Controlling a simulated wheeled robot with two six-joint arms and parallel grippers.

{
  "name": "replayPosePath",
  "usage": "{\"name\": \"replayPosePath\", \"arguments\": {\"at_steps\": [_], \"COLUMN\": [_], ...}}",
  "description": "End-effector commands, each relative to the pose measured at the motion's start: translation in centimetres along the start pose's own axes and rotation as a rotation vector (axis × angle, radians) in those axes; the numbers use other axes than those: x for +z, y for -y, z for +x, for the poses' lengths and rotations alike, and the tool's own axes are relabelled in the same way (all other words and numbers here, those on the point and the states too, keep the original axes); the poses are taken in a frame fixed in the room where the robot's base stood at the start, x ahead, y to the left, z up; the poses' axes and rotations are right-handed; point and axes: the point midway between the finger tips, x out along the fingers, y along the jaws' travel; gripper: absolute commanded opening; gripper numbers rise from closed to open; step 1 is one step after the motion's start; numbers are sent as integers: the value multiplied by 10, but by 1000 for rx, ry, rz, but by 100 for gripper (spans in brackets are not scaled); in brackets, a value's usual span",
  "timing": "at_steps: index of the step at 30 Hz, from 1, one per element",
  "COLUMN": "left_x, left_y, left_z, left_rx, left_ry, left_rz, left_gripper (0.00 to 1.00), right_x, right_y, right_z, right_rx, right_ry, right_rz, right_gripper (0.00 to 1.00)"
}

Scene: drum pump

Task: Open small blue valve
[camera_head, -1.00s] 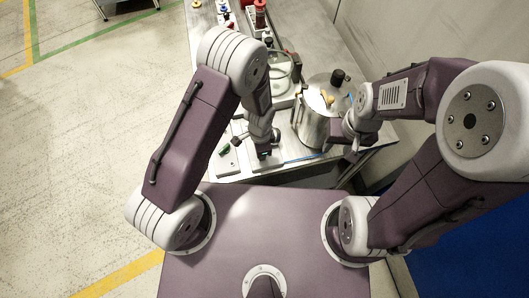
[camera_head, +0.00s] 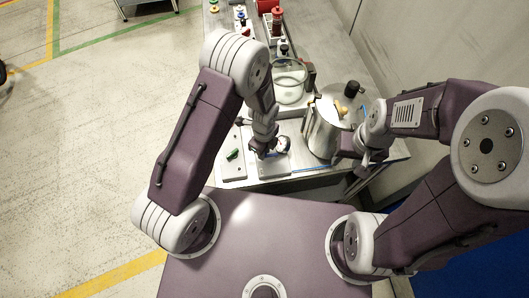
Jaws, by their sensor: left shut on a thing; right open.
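My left gripper (camera_head: 262,150) reaches down over the front of the bench, at a light panel there. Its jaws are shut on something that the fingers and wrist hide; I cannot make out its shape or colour. A small round white dial-like part (camera_head: 283,144) shows just right of the jaws. A green lever (camera_head: 233,155) lies on the panel just left of them. I cannot clearly see a small blue valve at the gripper. A tiny blue part (camera_head: 241,16) shows at the far end of the bench. My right gripper (camera_head: 350,147) is open beside the metal pot, partly hidden by its wrist.
The shiny metal pot (camera_head: 325,137), with a black knob and a yellow part on top, stands right of my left gripper. A clear glass vessel (camera_head: 289,88) stands behind. Red and other fittings (camera_head: 276,20) line the far bench. Open floor lies left; a wall lies right.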

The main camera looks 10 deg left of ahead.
Motion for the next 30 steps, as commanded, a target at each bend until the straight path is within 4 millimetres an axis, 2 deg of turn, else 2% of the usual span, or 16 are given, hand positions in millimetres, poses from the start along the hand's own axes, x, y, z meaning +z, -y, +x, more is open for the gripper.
{"name": "replayPosePath", "arguments": {"at_steps": [19,20,21,22,30], "left_x": [2,2,2,2,2], "left_y": [3,3,3,3,2], "left_z": [-1,-1,-1,-1,0], "left_rx": [-5,-5,-5,-4,-1], "left_ry": [1,1,0,0,0], "left_rz": [48,48,47,47,47], "left_gripper": [0,24,35,42,42], "right_x": [0,0,0,0,0], "right_y": [0,0,0,0,0], "right_z": [0,0,0,0,1], "right_rx": [0,0,0,0,0], "right_ry": [0,0,0,0,0], "right_rz": [0,0,0,0,0], "right_gripper": [43,43,43,43,43]}}
